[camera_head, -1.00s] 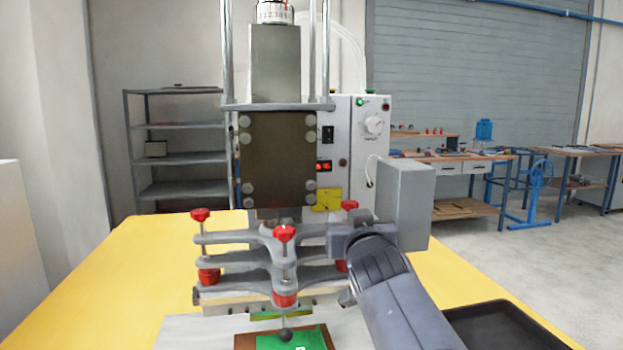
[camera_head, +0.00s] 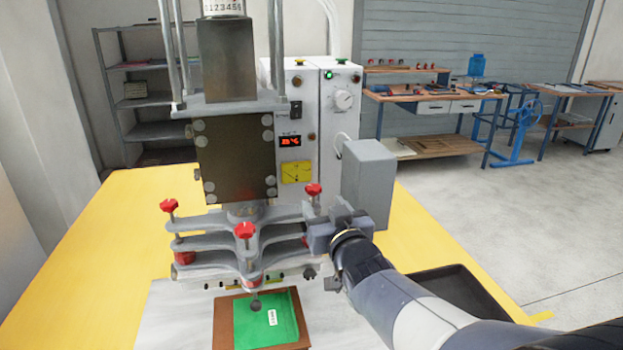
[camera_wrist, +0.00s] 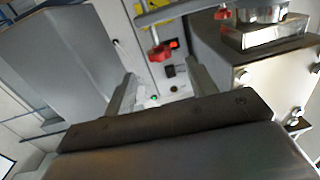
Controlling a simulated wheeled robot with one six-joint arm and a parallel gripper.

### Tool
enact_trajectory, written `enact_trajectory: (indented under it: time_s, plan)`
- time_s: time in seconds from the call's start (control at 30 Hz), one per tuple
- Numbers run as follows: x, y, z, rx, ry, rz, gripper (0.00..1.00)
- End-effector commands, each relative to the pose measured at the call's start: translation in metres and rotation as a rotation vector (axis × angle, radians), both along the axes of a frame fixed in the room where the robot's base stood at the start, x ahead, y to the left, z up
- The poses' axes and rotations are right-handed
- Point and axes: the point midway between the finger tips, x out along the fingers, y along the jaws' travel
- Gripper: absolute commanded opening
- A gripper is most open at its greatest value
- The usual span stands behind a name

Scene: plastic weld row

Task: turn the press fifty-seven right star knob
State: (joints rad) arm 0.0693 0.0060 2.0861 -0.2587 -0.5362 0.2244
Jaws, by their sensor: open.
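The press (camera_head: 235,160) has red star knobs on its grey three-armed plates. The right star knob (camera_head: 313,189) stands on top of the right arm, at the back. A left star knob (camera_head: 169,205) and a front star knob (camera_head: 244,230) are on the other arms. My gripper (camera_head: 312,236) is just below the right knob in the head view, beside the plates; its fingertips are hard to make out there. In the wrist view my gripper (camera_wrist: 160,68) has its fingers apart with nothing between them. A red knob (camera_wrist: 158,53) shows beyond the gap, apart from both fingers.
A control box (camera_head: 300,130) with a lit display stands behind the press. A green sheet (camera_head: 268,318) lies on a brown board in front. A black tray (camera_head: 447,290) is at the right on the yellow table (camera_head: 110,235). Shelves and workbenches are farther back.

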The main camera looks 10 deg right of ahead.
Motion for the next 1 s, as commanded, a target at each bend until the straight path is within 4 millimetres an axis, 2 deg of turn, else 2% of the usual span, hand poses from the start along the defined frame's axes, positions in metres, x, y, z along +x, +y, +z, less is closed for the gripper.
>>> enact_trajectory:
  time_s: [0.5,0.7,1.0]
  plan:
    - [0.078,0.005,0.0,0.0,0.001,0.0,0.54]
    - [0.093,0.006,0.0,-0.001,0.001,0.0,0.54]
    - [0.096,0.006,0.0,-0.001,0.0,-0.001,0.54]
